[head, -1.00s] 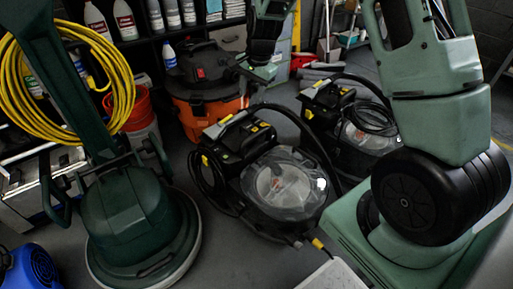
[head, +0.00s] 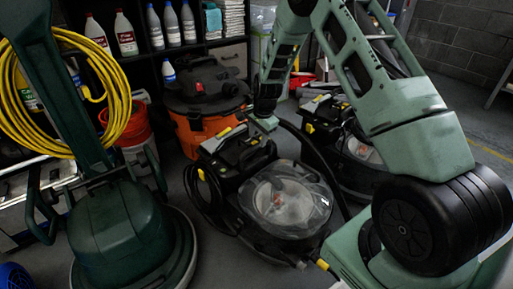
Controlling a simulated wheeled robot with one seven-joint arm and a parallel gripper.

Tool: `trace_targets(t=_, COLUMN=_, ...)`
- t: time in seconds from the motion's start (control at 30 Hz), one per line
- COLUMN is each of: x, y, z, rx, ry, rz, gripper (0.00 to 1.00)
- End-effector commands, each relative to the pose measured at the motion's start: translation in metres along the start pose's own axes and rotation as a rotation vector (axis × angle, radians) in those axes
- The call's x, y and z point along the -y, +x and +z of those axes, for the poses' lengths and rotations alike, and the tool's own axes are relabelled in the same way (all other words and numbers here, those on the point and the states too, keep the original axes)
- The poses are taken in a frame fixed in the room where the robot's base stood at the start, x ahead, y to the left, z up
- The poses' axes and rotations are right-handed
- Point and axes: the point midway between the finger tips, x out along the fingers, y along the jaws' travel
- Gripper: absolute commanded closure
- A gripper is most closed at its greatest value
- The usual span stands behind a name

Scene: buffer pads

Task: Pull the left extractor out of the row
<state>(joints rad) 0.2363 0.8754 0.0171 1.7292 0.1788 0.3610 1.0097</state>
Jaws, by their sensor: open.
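Two black extractors with clear domed lids stand side by side on the grey floor. The left extractor (head: 288,205) is nearer, in the middle of the head view, with a yellow-marked handle at its back and a dark hose over its right side. The right extractor (head: 356,148) stands behind and to the right, partly covered by my arm. My gripper (head: 262,123) is open, pointing down at the rear top of the left extractor, by its handle. Its fingers are small and dark here, and I cannot tell whether they touch the handle.
A green floor machine (head: 125,235) with a coiled yellow cord (head: 122,100) stands at the left. An orange and black vacuum (head: 203,95) stands close behind the left extractor. Shelves with bottles line the back. A strip of floor shows in front of the left extractor.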

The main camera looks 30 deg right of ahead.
Motion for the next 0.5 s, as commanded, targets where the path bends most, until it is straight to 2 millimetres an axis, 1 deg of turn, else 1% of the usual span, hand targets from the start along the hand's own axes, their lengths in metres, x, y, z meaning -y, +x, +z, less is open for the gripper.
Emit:
trace_targets(t=0.03, x=-0.001, y=0.013, z=0.0, rx=0.002, ry=0.0, rz=0.002, gripper=0.56)
trace_targets(t=0.2, x=0.0, y=0.033, z=0.0, rx=0.0, ry=-0.001, rz=0.0, gripper=0.56)
trace_targets(t=0.33, x=0.0, y=0.04, z=0.0, rx=0.0, ry=-0.001, rz=0.0, gripper=0.56)
trace_targets(t=0.5, x=0.0, y=0.041, z=0.0, rx=0.0, ry=-0.001, rz=0.0, gripper=0.56)
